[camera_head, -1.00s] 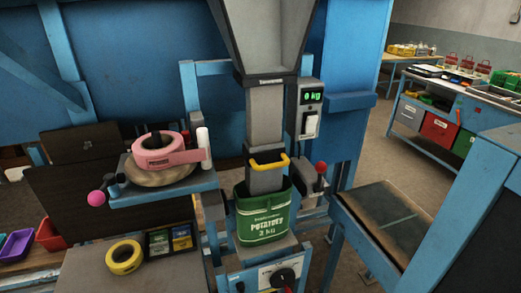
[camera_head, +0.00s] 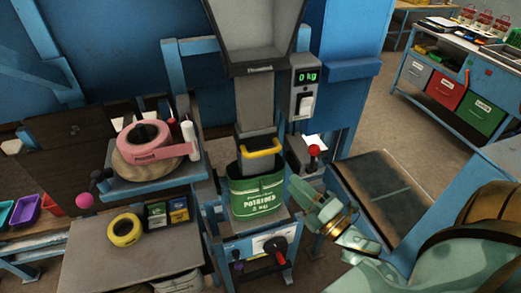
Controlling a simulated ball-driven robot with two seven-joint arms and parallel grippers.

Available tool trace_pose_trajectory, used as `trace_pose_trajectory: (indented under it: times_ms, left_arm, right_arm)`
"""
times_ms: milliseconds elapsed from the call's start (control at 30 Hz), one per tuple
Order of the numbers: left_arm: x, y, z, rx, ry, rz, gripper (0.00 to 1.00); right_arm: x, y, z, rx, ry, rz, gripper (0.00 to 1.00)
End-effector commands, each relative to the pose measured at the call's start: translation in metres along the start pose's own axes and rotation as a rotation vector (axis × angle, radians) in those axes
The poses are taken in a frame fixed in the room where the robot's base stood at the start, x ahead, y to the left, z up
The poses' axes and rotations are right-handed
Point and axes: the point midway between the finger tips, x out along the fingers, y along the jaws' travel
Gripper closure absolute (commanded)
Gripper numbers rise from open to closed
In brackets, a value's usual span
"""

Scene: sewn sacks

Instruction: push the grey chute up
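The grey chute (camera_head: 258,165) is the square sleeve with a yellow handle (camera_head: 261,152) on its front, below the grey hopper (camera_head: 255,35). Its lower end goes into the open top of a green potato sack (camera_head: 257,198), so that end is hidden. The sack stands upright on a small blue stand. My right gripper (camera_head: 298,194) is just right of the sack, lower than the yellow handle and apart from it. Its fingers are too small and overlapped to tell whether they are open. My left gripper is not in view.
A scale box (camera_head: 305,88) reading 0 kg is right of the spout. A red-knobbed lever (camera_head: 314,151) stands near my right gripper. A shelf with pink tape (camera_head: 150,145) is at left. A dark-topped blue bench (camera_head: 385,200) is at right.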

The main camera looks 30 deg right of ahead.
Motion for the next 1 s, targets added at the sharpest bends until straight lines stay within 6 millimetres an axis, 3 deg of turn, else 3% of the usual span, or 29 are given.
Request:
trace_pose_trajectory:
  times_ms: [300,500,700,967,1000]
  left_arm:
    - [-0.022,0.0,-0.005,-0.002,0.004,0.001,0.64]
    - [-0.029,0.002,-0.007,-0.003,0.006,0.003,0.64]
    - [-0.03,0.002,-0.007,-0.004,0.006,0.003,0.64]
    - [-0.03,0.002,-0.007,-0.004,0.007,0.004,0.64]
    - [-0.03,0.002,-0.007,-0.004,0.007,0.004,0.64]
  right_arm:
    - [0.083,0.004,0.001,0.001,0.0,0.002,0.64]
    - [0.118,0.001,0.001,0.002,-0.002,0.0,0.64]
    - [0.132,-0.001,0.0,0.003,-0.002,-0.003,0.64]
    - [0.133,-0.001,0.0,0.003,-0.002,-0.003,0.64]
    - [0.133,-0.001,0.0,0.003,-0.002,-0.003,0.75]
